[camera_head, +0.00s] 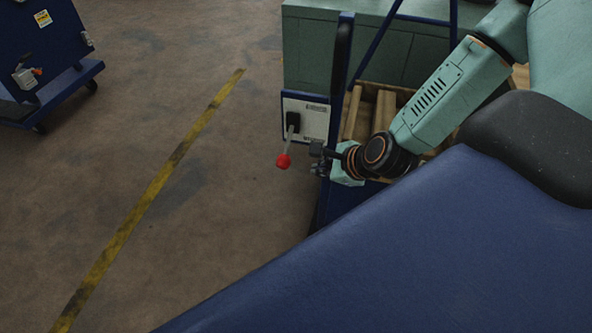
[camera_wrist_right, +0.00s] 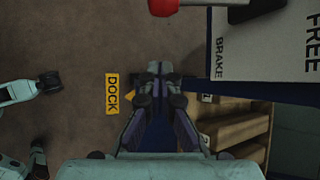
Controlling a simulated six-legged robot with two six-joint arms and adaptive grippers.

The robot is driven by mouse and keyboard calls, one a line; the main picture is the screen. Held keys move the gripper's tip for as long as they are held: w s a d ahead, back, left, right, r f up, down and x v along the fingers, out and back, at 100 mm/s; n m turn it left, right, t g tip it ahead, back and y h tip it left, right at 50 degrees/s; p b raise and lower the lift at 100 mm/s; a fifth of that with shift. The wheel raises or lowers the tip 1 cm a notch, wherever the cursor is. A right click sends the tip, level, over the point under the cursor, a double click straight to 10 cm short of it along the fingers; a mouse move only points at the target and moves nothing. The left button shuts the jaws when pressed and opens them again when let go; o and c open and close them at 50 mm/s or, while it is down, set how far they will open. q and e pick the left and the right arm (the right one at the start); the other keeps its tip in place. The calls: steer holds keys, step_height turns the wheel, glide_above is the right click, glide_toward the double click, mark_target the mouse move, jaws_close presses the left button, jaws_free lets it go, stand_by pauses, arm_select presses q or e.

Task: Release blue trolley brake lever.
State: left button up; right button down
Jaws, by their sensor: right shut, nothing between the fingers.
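The blue trolley (camera_head: 340,55) stands at the upper middle of the head view, with a white plate (camera_head: 315,118) on its side. The brake lever (camera_head: 289,139) comes from a black pivot on this plate and hangs down, tilted slightly left, ending in a red knob (camera_head: 283,161). In the right wrist view the knob (camera_wrist_right: 178,5) is cut off at the top edge, and the plate (camera_wrist_right: 265,45) reads BRAKE and FREE. My right gripper (camera_head: 317,160) is shut and empty, just right of the knob and apart from it. Its fingertips (camera_wrist_right: 160,70) point toward the knob's side.
Wooden slats (camera_head: 385,110) lie in the trolley beside my right arm. A second blue trolley (camera_head: 45,45) stands far left. A yellow floor line (camera_head: 150,190) crosses open floor. A yellow DOCK label (camera_wrist_right: 112,94) shows in the wrist view. A large blue surface fills the lower right.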

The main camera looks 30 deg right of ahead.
mark_target(287, 147)
steer(key=d+b+x, duration=0.1)
steer(key=b+x, duration=0.4)
steer(key=x, duration=0.2)
steer(key=shift+w+a+r, duration=0.2)
steer(key=shift+a+r, duration=1.45)
steer(key=shift+a, duration=0.1)
steer(key=shift+r, duration=0.1)
